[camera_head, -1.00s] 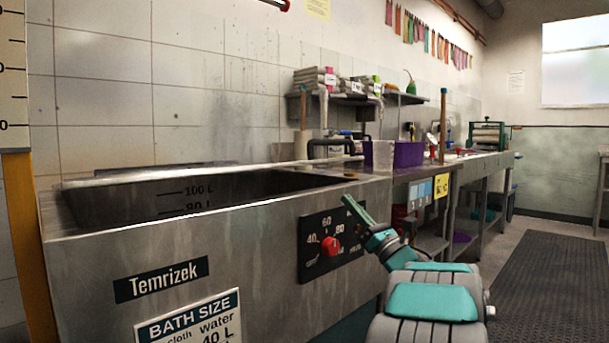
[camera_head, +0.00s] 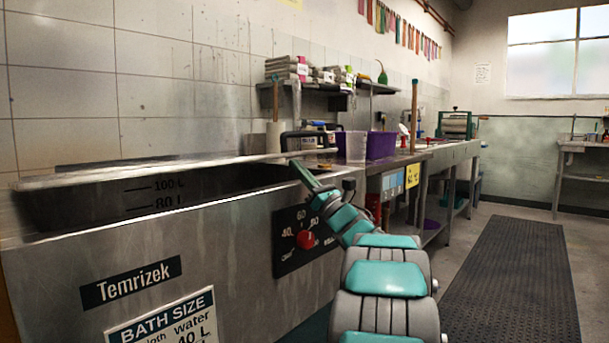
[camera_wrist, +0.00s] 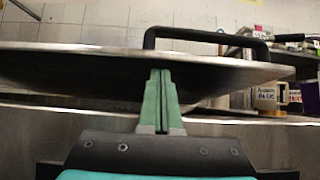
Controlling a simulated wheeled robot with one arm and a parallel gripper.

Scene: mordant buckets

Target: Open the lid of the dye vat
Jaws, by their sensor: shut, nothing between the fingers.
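The dye vat (camera_head: 55,265) is a steel tank on the left with a dark interior and litre marks inside. Its lid (camera_head: 75,177) shows as a thin metal plate above the front rim, with a dark gap below. In the wrist view the lid (camera_wrist: 70,62) spans the picture nearly edge-on. Its black bar handle (camera_wrist: 205,36) stands on top, beyond the near edge. My gripper (camera_head: 297,166) is at the right part of the vat's front rim. In the wrist view its closed, empty fingers (camera_wrist: 161,75) overlap the lid's near edge; I cannot tell whether they touch it.
A control panel with a red knob (camera_head: 306,240) is on the vat's front, near my arm. The floor with a dark mat (camera_head: 515,280) is clear on the right.

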